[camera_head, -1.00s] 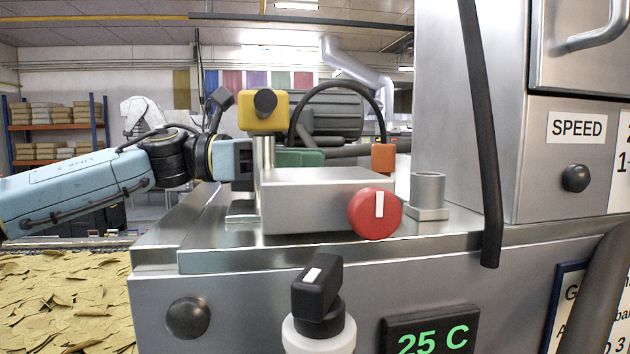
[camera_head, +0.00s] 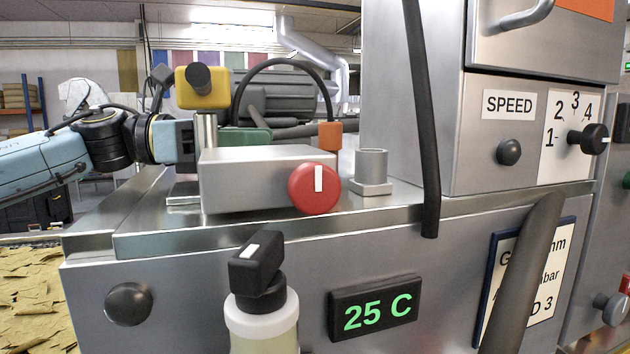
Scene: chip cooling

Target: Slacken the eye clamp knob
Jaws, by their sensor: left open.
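A yellow block (camera_head: 186,98) with a round black knob (camera_head: 200,79) on its near face sits on a metal post (camera_head: 207,128); I take this knob for the eye clamp knob, though no label shows. My left gripper (camera_head: 186,139) is just left of the post and below the yellow block. It is open; its fingertips are mostly hidden around the post, and I cannot tell whether they touch it. My right gripper is not in view.
A steel box (camera_head: 255,178) with a red dial (camera_head: 314,188) stands right of the post. A black switch knob (camera_head: 257,260) on a white bottle-like part (camera_head: 262,320) is in front. A black cable (camera_head: 424,130) hangs at right.

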